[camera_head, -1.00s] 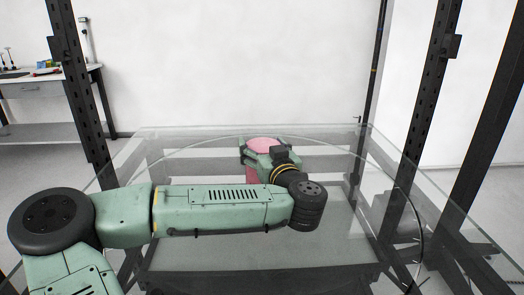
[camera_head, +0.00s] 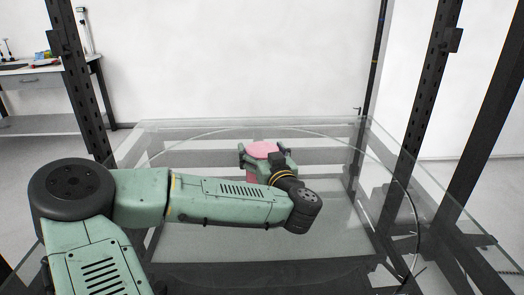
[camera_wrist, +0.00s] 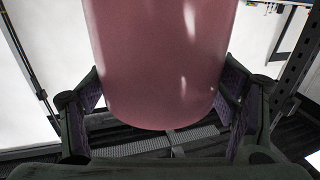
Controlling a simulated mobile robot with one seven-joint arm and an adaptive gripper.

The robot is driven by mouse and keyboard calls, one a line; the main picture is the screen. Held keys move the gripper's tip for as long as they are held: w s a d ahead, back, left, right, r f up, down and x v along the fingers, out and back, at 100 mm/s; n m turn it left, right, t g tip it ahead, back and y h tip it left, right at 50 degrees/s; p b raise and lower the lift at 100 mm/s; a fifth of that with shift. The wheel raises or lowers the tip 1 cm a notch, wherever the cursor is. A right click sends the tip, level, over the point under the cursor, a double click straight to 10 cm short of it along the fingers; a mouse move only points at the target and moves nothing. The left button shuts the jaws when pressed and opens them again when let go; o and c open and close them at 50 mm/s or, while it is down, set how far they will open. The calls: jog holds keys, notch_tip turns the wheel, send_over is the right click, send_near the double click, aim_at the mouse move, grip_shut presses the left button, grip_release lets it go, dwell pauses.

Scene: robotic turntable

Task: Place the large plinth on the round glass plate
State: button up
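The large plinth is a smooth pink cylinder (camera_head: 263,149). Its top shows in the head view between my gripper's fingers (camera_head: 266,156). In the wrist view the pink body (camera_wrist: 163,65) fills the space between the two finger pads (camera_wrist: 163,98), which press against its sides. My gripper is shut on it. The round glass plate (camera_head: 345,200) is clear, with a thin curved rim, and lies under my arm and the plinth. The plinth's lower part is partly hidden by my wrist. I cannot tell whether its base touches the glass.
Dark perforated posts (camera_head: 425,110) stand at the left and right of the glass. A workbench (camera_head: 45,75) with small items stands at the far left. The glass to the right of my wrist is clear.

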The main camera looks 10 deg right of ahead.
jog(key=shift+o, duration=1.1)
jog(key=shift+r, duration=0.15)
jog(key=shift+s+d+f, duration=0.1)
jog(key=shift+s+f, duration=0.1)
jog(key=shift+s, duration=0.1)
jog(key=s+b, duration=0.3)
jog(key=s, duration=0.8)
jog(key=shift+s+d+r+b, duration=0.15)
jog(key=shift+s+d+b, duration=0.05)
jog(key=shift+d+b, duration=0.15)
